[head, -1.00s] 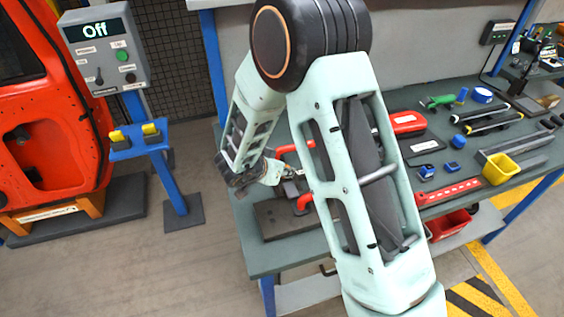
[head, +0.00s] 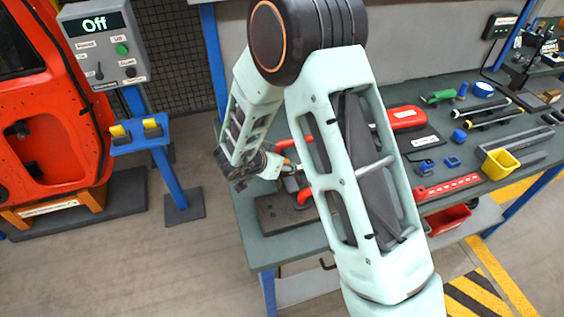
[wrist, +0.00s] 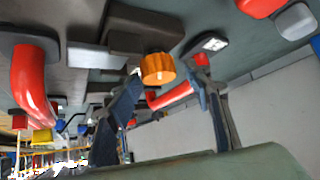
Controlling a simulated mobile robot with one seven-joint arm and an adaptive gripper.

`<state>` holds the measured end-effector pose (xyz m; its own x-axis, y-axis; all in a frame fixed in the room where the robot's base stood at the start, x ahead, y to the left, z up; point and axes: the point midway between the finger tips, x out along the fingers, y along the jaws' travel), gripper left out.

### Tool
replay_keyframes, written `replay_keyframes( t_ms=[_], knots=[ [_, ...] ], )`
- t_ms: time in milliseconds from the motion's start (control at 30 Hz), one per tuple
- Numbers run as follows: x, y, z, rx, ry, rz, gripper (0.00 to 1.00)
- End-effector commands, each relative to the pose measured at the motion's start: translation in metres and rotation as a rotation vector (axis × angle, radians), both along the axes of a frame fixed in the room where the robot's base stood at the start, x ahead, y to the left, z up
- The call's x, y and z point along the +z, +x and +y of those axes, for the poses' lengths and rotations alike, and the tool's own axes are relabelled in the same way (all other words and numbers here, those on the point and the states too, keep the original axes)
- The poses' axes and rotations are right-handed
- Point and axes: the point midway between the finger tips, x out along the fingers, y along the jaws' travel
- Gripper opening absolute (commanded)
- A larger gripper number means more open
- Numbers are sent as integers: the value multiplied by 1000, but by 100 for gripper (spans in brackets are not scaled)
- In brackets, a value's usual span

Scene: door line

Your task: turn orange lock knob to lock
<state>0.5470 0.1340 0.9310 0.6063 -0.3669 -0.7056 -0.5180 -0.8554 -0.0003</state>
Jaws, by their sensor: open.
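The orange lock knob (wrist: 158,69) shows in the wrist view as a short ribbed cylinder on a grey block (wrist: 138,40). My gripper (wrist: 168,80) is open, with one dark finger on each side of the knob. The left fingertip is close to the knob; I cannot tell whether it touches. The right fingertip stands a little apart from it. In the head view my gripper (head: 288,168) is over the left part of the bench, beside the red handles, and my own arm hides much of that area.
Red curved handles flank the knob, one at left in the wrist view (wrist: 35,80). The green workbench (head: 262,240) holds a yellow bin (head: 498,162), a red perforated bar (head: 447,187) and several tools. A control box reading Off (head: 102,45) and a red car door (head: 60,120) stand at left.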

Motion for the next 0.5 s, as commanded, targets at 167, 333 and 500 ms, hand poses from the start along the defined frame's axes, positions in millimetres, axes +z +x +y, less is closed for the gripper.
replay_keyframes(
  t_ms=[167, 333, 500],
  knots=[
    [6, -8, 5, 1, 2, 3, 47],
    [25, -22, 14, 4, 2, 0, 47],
    [43, -36, 23, 1, 1, -1, 47]
  ],
)
